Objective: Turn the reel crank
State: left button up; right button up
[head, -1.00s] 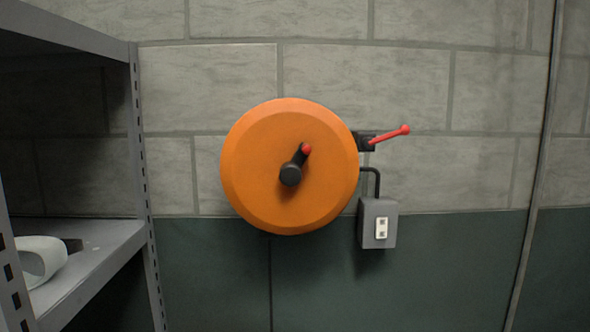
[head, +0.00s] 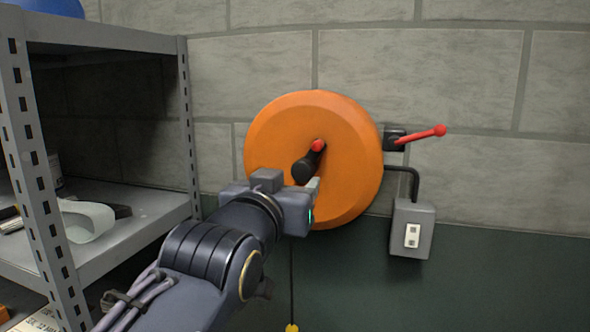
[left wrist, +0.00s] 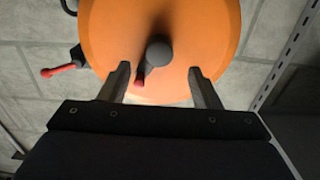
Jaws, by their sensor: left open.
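The orange reel (head: 345,175) is mounted on the block wall. Its black crank (head: 306,165) with a red tip (head: 318,145) sticks out from the middle and points up and slightly right. My left gripper (head: 314,190) is in front of the reel's lower part, just below the crank. In the left wrist view the reel (left wrist: 200,35) is ahead, and the crank hub (left wrist: 159,51) and red tip (left wrist: 140,80) show between the open fingers of my gripper (left wrist: 160,82). The fingers hold nothing, and whether one touches the crank is unclear. My right gripper is not in view.
A red lever (head: 425,136) sticks out right of the reel, above a grey outlet box (head: 411,230). A metal shelf (head: 140,215) with a white curved item (head: 88,217) stands at the left, close to my left arm. The wall at far right is clear.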

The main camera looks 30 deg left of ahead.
aim_at(301, 174)
pick_arm(q)
jog(key=p+x, duration=0.1)
jog(key=x, duration=0.5)
jog(key=shift+w+p, duration=0.2)
jog(key=shift+p, duration=0.2)
jog(key=shift+c, duration=0.3)
jog(key=shift+f, duration=0.1)
jog(key=c, duration=0.9)
